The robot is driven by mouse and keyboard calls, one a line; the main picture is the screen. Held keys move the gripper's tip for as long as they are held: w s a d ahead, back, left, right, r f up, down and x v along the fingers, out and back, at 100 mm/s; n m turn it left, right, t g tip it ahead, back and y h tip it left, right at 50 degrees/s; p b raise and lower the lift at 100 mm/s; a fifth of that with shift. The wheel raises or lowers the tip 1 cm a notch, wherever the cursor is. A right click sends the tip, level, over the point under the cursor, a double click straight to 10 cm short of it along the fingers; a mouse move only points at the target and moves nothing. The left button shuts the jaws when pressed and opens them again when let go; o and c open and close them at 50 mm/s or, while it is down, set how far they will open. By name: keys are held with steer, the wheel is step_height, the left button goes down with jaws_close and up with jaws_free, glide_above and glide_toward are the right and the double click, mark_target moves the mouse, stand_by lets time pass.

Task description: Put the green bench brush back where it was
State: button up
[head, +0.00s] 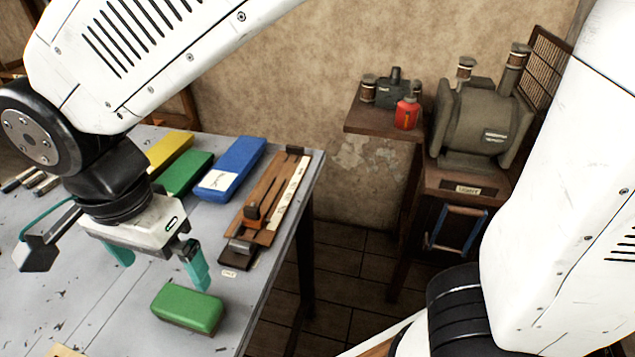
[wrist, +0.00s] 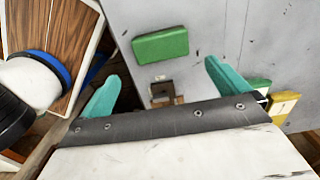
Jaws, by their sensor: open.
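A green block-shaped brush (head: 188,308) with a darker underside lies alone on the grey table near its front right edge. It also shows in the wrist view (wrist: 160,46), beyond the fingertips. A second green block (head: 184,173) lies further back between a yellow block (head: 165,153) and a blue block (head: 232,168). Which green block the task means, I cannot tell for sure. My gripper (head: 158,260) has teal fingers spread wide with nothing between them. It is above the table, to the left of and behind the front green brush, apart from it.
A wooden fixture with metal ends (head: 267,200) lies along the table's right edge, with a small white label (head: 229,274) in front of it. Tools lie at the far left. Past a floor gap stand a shelf with a red bottle (head: 407,113) and a grey machine (head: 482,122).

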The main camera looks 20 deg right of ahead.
steer(key=w+d+r+n, duration=0.2)
steer(key=w+d+r, duration=0.1)
steer(key=d, duration=0.8)
steer(key=s+d+n, duration=0.3)
steer(key=s+d, duration=0.1)
steer(key=d, duration=0.6)
steer(key=s+d+r+n+t, duration=0.1)
steer(key=s+d+n, duration=0.2)
steer(key=d, duration=0.8)
steer(key=shift+s+d+r, duration=0.15)
steer(key=shift+s+d, duration=0.05)
steer(key=shift+s, duration=0.6)
